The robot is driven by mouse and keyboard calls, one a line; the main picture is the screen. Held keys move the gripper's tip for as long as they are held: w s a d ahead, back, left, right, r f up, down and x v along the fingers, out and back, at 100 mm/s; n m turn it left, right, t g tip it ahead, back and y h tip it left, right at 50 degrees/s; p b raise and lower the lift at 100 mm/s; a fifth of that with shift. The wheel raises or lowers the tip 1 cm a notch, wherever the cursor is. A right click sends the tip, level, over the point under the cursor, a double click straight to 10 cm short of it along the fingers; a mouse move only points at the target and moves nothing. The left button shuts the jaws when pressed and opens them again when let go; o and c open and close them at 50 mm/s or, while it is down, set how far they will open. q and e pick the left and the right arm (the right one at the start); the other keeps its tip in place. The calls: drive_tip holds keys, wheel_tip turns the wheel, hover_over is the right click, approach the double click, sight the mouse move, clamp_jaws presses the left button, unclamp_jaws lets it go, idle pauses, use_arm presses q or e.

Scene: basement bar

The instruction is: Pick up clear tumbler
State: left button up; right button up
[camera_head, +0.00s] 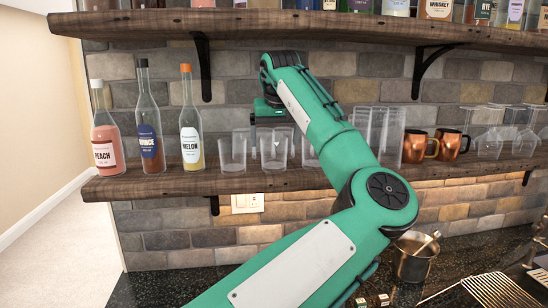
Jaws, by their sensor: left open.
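Several short clear tumblers stand on the lower wooden shelf. One stands at the left of the group (232,156). Another clear tumbler (274,156) is just right of it, below my left gripper (268,132). The gripper is open and points down at these tumblers, with its fingers close to their rims. I cannot tell whether a finger touches glass. My green left arm crosses the view and hides part of the shelf and some glasses behind it. My right gripper is not in view.
Peach (104,150), bounce-labelled (150,140) and melon (191,135) bottles stand left on the lower shelf (160,185). Tall clear glasses (391,135), copper mugs (415,146) and stemmed glasses (490,143) stand right. The bottle-lined upper shelf (240,20) is overhead. A metal cup (414,260) sits on the dark counter.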

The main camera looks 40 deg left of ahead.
sight(274, 152)
use_arm(q)
drive_tip(key=shift+f, duration=0.15)
drive_tip(key=p+x, duration=0.2)
drive_tip(key=x, duration=0.2)
drive_tip(key=shift+s+f+p, duration=0.1)
drive_tip(key=shift+f+p, duration=0.1)
drive_tip(key=shift+p, duration=0.1)
drive_tip(key=shift+a+f, duration=0.15)
drive_tip(key=shift+f, duration=0.05)
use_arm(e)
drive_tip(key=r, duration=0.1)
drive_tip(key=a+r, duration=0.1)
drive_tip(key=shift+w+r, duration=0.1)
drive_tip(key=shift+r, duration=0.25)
use_arm(q)
drive_tip(key=shift+c, duration=1.3)
drive_tip(key=c, duration=1)
drive_tip(key=shift+o, duration=0.2)
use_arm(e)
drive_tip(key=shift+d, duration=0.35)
use_arm(q)
drive_tip(key=shift+r, duration=0.1)
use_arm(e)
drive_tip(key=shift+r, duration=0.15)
